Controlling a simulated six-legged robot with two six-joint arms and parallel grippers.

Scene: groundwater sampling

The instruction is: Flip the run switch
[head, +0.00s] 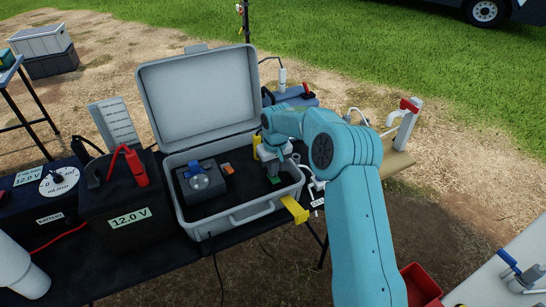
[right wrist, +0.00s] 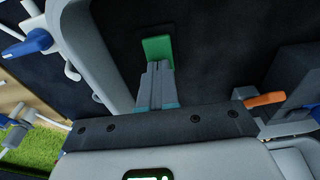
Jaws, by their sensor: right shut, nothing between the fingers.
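An open grey case (head: 232,222) stands on the dark table. A small orange part (head: 228,168) is at the box's right edge; an orange part also shows in the right wrist view (right wrist: 265,99). I cannot tell for certain which part is the run switch. My right gripper (right wrist: 158,68) is shut and empty, pointing down into the case's right side. A green piece (right wrist: 157,49) shows right at its fingertips; contact is unclear. My left gripper is out of view.
A black 12.0 V battery (head: 125,195) with a red clamp (head: 136,167) stands left of the case. The raised lid (head: 200,95) walls off the back. Yellow pieces (head: 295,208) stick out at the case's front right. A red bin (head: 420,285) is at lower right.

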